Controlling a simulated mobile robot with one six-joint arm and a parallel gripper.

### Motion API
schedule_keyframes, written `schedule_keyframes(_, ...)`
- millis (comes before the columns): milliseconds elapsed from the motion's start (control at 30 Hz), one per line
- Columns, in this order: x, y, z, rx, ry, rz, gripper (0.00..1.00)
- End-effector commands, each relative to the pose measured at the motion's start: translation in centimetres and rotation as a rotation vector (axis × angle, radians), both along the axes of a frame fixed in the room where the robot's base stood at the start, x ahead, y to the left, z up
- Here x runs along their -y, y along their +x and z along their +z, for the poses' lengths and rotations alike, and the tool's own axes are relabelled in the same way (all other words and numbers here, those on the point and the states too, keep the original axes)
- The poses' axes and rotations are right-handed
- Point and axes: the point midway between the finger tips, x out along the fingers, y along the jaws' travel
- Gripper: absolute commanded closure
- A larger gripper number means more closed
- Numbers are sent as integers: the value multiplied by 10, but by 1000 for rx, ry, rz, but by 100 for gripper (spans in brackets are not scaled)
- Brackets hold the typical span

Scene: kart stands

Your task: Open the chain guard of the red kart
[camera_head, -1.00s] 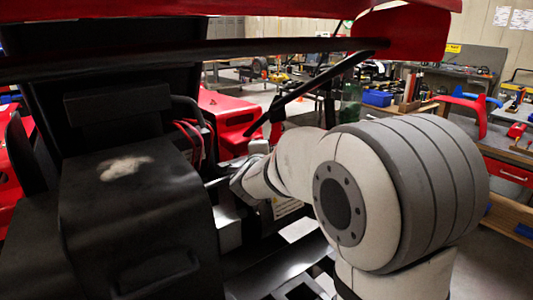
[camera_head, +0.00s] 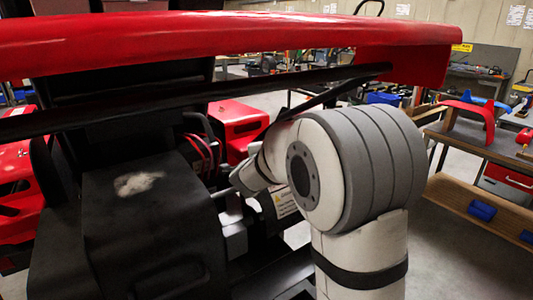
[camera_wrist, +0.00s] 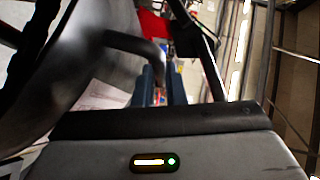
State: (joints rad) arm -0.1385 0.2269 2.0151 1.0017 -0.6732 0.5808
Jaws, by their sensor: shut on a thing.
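The red kart shows its long red rear panel (camera_head: 250,35) across the top of the head view. Below it is a black box-shaped cover (camera_head: 110,215) with a pale worn patch; I cannot tell for sure if it is the chain guard. My arm reaches in from the right and its far end is beside this cover, largely hidden by my own links. In the wrist view my gripper (camera_wrist: 162,85) has its two dark-blue fingers close together. A black bent bar (camera_wrist: 130,42) runs to them, and they seem closed on its end; the contact is blurred.
A black strut (camera_head: 335,92) slants down from beneath the red panel, close above my arm. Red cables (camera_head: 203,150) lie behind the cover. A workbench (camera_head: 475,140) with a red part stands at the right. Open floor (camera_head: 440,245) lies to the right of my arm.

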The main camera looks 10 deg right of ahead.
Motion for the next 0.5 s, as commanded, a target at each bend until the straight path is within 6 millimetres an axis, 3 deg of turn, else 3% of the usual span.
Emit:
schedule_keyframes(233,1,0,0,0,0,1,100)
schedule_keyframes(267,1,0,0,-1,0,0,89)
schedule_keyframes(500,3,0,-1,-1,1,-4,69)
